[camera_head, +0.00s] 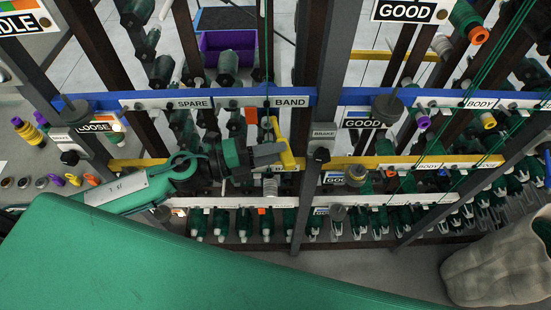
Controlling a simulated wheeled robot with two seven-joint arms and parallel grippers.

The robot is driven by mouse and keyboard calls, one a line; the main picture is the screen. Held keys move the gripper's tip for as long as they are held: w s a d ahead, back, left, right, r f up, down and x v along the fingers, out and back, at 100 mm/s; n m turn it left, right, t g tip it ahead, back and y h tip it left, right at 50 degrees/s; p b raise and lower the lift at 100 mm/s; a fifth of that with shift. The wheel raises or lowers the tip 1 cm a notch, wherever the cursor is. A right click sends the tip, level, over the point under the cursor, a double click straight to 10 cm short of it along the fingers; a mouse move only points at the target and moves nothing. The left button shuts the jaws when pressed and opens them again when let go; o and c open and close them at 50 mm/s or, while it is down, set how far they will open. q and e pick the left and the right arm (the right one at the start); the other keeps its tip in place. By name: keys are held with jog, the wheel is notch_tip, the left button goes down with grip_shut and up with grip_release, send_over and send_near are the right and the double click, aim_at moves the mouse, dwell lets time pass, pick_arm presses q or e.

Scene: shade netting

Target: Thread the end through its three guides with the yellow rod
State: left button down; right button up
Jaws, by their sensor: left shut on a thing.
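My left gripper (276,152) reaches in from the left, in front of the rack, and is shut on a yellow piece (281,136) that looks like the yellow rod. The piece stands tilted near the BAND label (292,102), just below the blue rail (350,97). A thin dark green thread (267,45) hangs from the top edge down to the BAND place. Its end is hidden near the gripper. I cannot make out the three guides clearly. My right gripper is not in view.
Behind are a yellow rail (350,161) and a white rail (385,199) with several green spools. A dark upright (327,75) stands right of the gripper. Green threads (487,70) cross the right side. A grey sack (490,268) stands at lower right; a purple bin (212,42) lies behind.

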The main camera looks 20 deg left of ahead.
pick_arm(q)
jog(key=w+a+b, duration=0.1)
jog(key=w+a, duration=0.2)
jog(key=w, duration=0.2)
jog(key=shift+w+a, duration=0.15)
jog(key=shift+w, duration=0.15)
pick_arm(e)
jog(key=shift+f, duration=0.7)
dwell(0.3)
pick_arm(q)
jog(key=s+d+p, duration=0.1)
jog(key=s+d, duration=0.3)
jog(key=s, duration=0.9)
jog(key=shift+s, duration=0.3)
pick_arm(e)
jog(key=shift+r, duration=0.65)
pick_arm(q)
jog(key=shift+a, duration=0.1)
